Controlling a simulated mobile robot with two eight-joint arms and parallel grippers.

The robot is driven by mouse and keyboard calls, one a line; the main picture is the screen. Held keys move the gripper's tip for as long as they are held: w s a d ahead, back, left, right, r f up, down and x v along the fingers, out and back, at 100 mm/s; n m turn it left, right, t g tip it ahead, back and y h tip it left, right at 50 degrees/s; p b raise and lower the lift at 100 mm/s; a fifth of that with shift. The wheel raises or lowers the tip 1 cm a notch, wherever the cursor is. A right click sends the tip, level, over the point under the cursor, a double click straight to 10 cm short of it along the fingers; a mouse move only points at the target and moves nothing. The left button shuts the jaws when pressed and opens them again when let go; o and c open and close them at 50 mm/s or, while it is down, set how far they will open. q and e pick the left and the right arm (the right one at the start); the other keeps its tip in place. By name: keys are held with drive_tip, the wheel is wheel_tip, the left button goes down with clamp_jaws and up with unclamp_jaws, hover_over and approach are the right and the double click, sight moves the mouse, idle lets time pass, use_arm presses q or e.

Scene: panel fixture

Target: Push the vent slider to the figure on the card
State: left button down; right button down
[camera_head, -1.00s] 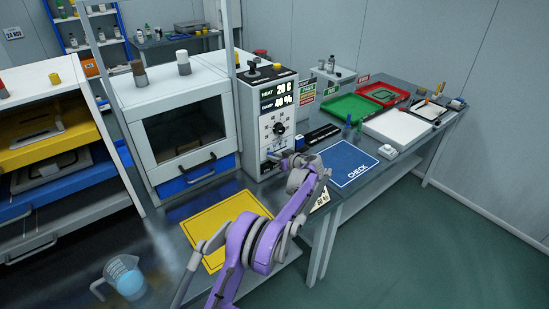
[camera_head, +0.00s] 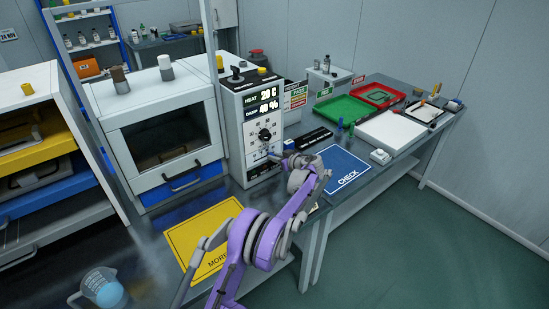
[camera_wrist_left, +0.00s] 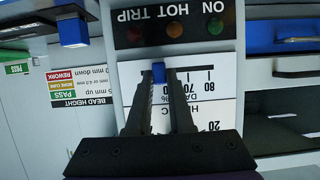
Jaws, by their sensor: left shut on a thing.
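My left gripper (camera_head: 273,156) is at the lower front of the box. In the left wrist view its fingers (camera_wrist_left: 158,78) are shut on the blue slider knob (camera_wrist_left: 158,70), at the scale's edge. My right gripper is not in view.
A white cabinet with a glass window (camera_head: 165,135) stands left of the box. A yellow mat (camera_head: 190,225) and blue CHECK mat (camera_head: 340,160) lie on the bench. A beaker of blue liquid (camera_head: 100,288) is at lower left. Trays (camera_head: 343,109) lie further right.

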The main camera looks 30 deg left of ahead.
use_arm(q)
drive_tip(key=shift+s+a, duration=0.25)
drive_tip(key=shift+s, duration=0.25)
drive_tip(key=c, duration=1.1)
unclamp_jaws()
drive_tip(key=shift+o, duration=1.4)
drive_tip(key=shift+w+d, duration=0.1)
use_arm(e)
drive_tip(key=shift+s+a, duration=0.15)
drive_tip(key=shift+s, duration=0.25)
use_arm(q)
drive_tip(key=b+v, duration=0.1)
drive_tip(key=v, duration=0.9)
drive_tip(key=shift+d+r, duration=0.15)
drive_tip(key=shift+d, duration=0.15)
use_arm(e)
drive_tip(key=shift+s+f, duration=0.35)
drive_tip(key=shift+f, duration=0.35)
use_arm(q)
drive_tip(key=shift+s, duration=0.25)
